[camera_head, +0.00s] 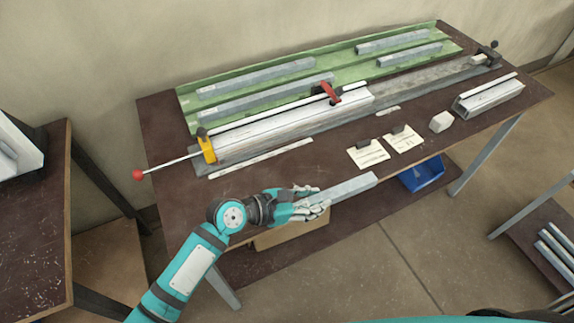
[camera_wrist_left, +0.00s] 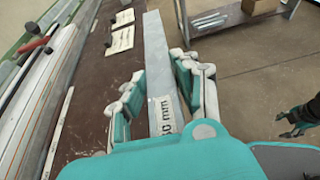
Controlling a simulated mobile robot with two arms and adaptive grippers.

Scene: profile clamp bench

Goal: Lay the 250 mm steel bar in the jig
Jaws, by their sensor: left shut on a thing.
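A grey steel bar (camera_head: 352,187) is in my left gripper (camera_head: 318,203), held near the front edge of the bench and pointing right. In the left wrist view the bar (camera_wrist_left: 157,60) runs between the fingers of the gripper (camera_wrist_left: 158,95). Its label ends in "0 mm"; the first figures are hidden. The jig (camera_head: 425,82) is a long grey rail along the bench, behind the gripper. A pale profile (camera_head: 290,117) lies in it, with a red clamp (camera_head: 330,92) and a yellow end piece (camera_head: 207,148). My right gripper (camera_wrist_left: 302,118) shows small at the right.
A green tray (camera_head: 190,112) at the back holds several grey bars. Two paper cards (camera_head: 368,157), a small pale block (camera_head: 441,121) and a channel piece (camera_head: 488,97) are on the bench (camera_head: 250,172). A red-knobbed rod (camera_head: 165,167) sticks out left. A blue bin (camera_head: 423,176) is below.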

